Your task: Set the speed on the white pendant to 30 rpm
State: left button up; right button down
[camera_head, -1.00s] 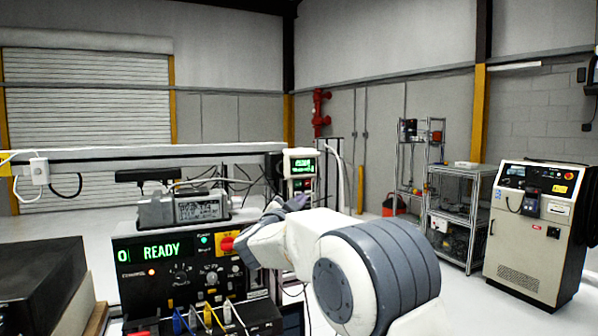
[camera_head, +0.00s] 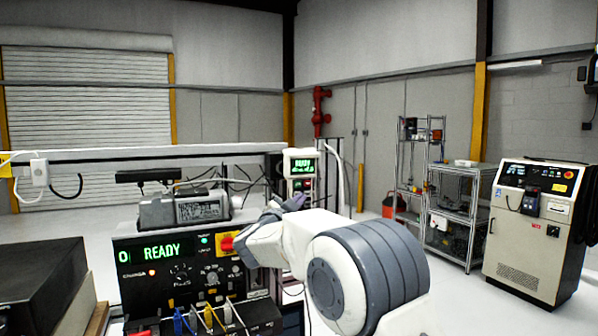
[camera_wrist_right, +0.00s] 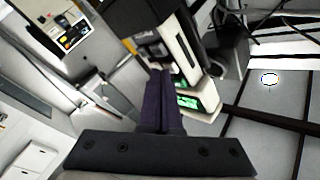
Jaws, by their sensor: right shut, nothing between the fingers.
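The white pendant (camera_head: 288,163) hangs behind the bench equipment in the head view. Its green screen (camera_head: 303,165) reads READY on the top line, with smaller text below that I cannot read. Coloured buttons show below the screen. In the right wrist view the pendant (camera_wrist_right: 204,112) appears tilted, with its green screen (camera_wrist_right: 188,102) lit, close beside the fingers. My right gripper (camera_head: 290,203) is shut and empty, just below and in front of the pendant; it also shows in the wrist view (camera_wrist_right: 158,80). I cannot tell whether the fingertips touch it. My left gripper is not in view.
A black control box (camera_head: 165,275) with a READY display, knobs and plugged cables stands left of my right arm. A grey meter (camera_head: 185,210) sits on top. A dark block (camera_head: 40,280) is at the left. Metal shelves and a cabinet (camera_head: 530,235) stand far right.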

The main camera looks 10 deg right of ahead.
jog(key=shift+w, duration=0.1)
dwell(0.3)
jog(key=shift+s+f+b, duration=0.1)
jog(key=shift+s+b, duration=0.3)
jog(key=shift+s, duration=0.2)
jog(key=shift+d, duration=0.1)
jog(key=s+d+b, duration=0.1)
jog(key=s+b, duration=0.2)
jog(key=s, duration=0.3)
